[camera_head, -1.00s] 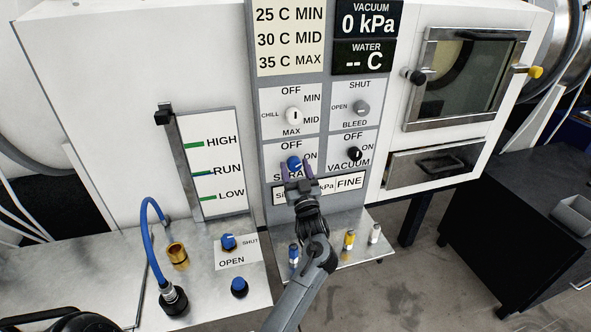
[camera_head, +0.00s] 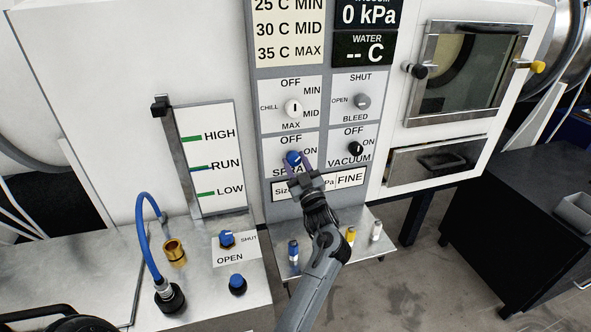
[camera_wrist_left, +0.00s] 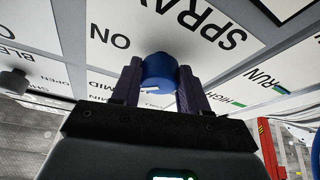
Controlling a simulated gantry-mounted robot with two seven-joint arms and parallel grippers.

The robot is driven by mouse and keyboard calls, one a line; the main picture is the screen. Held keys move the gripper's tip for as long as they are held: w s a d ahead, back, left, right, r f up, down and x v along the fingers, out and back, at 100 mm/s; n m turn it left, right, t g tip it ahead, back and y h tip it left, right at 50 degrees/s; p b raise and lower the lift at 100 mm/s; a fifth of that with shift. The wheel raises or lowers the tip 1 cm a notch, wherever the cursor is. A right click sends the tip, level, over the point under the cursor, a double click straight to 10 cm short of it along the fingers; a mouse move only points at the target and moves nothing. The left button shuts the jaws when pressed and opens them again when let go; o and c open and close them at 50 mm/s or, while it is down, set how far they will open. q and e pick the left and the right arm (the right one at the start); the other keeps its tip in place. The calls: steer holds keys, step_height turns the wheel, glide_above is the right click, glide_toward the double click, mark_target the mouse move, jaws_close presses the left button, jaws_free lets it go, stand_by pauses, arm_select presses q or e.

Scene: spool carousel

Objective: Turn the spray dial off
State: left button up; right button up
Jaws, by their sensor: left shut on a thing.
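The blue spray dial (camera_head: 293,158) sits on the white SPRAY plate of the control panel, between the OFF and ON labels. My left gripper (camera_head: 298,164) reaches up to it from below right, tilted. In the left wrist view the blue dial (camera_wrist_left: 158,72) is between the two purple fingers of the left gripper (camera_wrist_left: 160,84), which are shut on its sides. The dial's pointer is too small to read. The gripper covers part of the SPRAY label. My right gripper is not in view.
The vacuum dial (camera_head: 356,148) is close on the right, with the chill dial (camera_head: 293,108) above and the bleed dial (camera_head: 361,102) at the upper right. Below is a metal shelf (camera_head: 345,217) with small blue, yellow and white-topped pegs. A blue hose (camera_head: 141,222) stands at the left.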

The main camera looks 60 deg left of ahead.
arm_select(q)
steer(key=n+g+b, duration=0.2)
steer(key=n, duration=0.2)
steer(key=n+g+h+b, duration=0.1)
steer(key=n+g+b, duration=0.1)
steer(key=n+b, duration=0.1)
steer(key=shift+w+n, duration=0.2)
steer(key=shift+n, duration=0.7)
steer(key=shift+r+n+g+h+b, duration=0.1)
steer(key=shift+n+g+h+b, duration=0.6)
steer(key=shift+n, duration=0.9)
steer(key=shift+r, duration=0.1)
steer(key=o, duration=1.1)
steer(key=shift+c, duration=0.2)
steer(key=shift+w+d, duration=0.1)
steer(key=shift+d, duration=0.1)
steer(key=d+f, duration=0.1)
steer(key=d, duration=0.9)
steer(key=shift+w+d+f+p, duration=0.15)
steer(key=shift+w+f+p, duration=0.25)
